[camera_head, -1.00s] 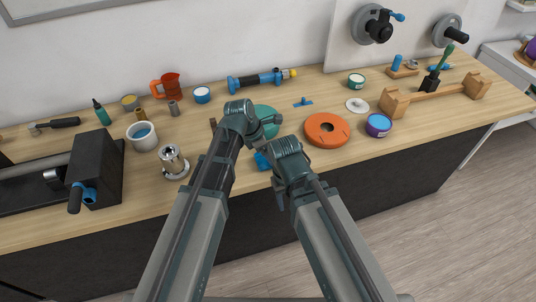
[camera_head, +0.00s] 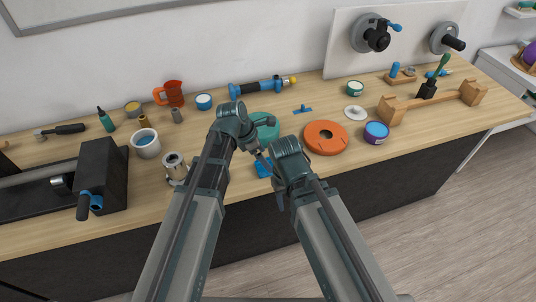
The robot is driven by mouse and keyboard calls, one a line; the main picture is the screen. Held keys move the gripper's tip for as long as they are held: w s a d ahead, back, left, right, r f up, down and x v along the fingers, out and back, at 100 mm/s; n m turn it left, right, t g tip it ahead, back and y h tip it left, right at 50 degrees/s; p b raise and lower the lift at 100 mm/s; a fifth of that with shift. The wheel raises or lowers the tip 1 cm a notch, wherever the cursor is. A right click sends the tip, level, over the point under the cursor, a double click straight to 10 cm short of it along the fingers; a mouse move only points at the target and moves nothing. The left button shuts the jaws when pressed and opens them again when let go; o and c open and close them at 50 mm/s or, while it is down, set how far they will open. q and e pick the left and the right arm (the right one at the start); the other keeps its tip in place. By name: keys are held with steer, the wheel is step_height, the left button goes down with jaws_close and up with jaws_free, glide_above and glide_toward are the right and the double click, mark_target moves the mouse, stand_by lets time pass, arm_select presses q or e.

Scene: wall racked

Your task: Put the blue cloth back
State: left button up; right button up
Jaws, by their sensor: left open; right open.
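A bright blue piece (camera_head: 264,168), which looks like the blue cloth, lies near the front edge of the bench, in the middle of the head view. My arms partly cover it, so its full outline is hidden. My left gripper (camera_head: 264,141) is open just above and behind it, in front of a teal disc (camera_head: 266,121). I cannot tell whether it touches the cloth. My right gripper (camera_head: 281,196) is low at the bench's front edge, mostly hidden behind its own wrist; it is open, and I see nothing held in it.
A metal cup (camera_head: 176,166) and a white pot (camera_head: 145,142) stand to the left. A blue torch-like tool (camera_head: 258,86) lies behind. Bare bench top (camera_head: 225,190) shows left of the cloth.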

arm_select(q)
steer(key=p+v, duration=0.7)
steer(key=v, duration=0.2)
steer(key=shift+r, duration=0.15)
arm_select(e)
step_height(320, 180, up, 9)
steer(key=shift+f, duration=0.15)
arm_select(q)
steer(key=shift+s, duration=0.1)
steer(key=shift+a, duration=0.1)
steer(key=s+a+f+m+y, duration=0.15)
steer(key=s+a+m, duration=0.35)
steer(key=m, duration=0.6)
steer(key=s+a+m+y, duration=0.35)
steer(key=a+m, duration=0.35)
steer(key=m, duration=0.3)
steer(key=s+d+f+m+b, duration=0.2)
steer(key=s+d, duration=0.1)
steer(key=d, duration=0.2)
steer(key=s+d+f+m+g+b, duration=0.1)
steer(key=s+d+f+m+b, duration=0.1)
steer(key=d, duration=0.4)
steer(key=shift+s+f+g+y, duration=0.25)
steer(key=shift+s+g+y, duration=0.05)
steer(key=shift+s, duration=0.25)
arm_select(e)
step_height(320, 180, down, 4)
steer(key=shift+f, duration=0.25)
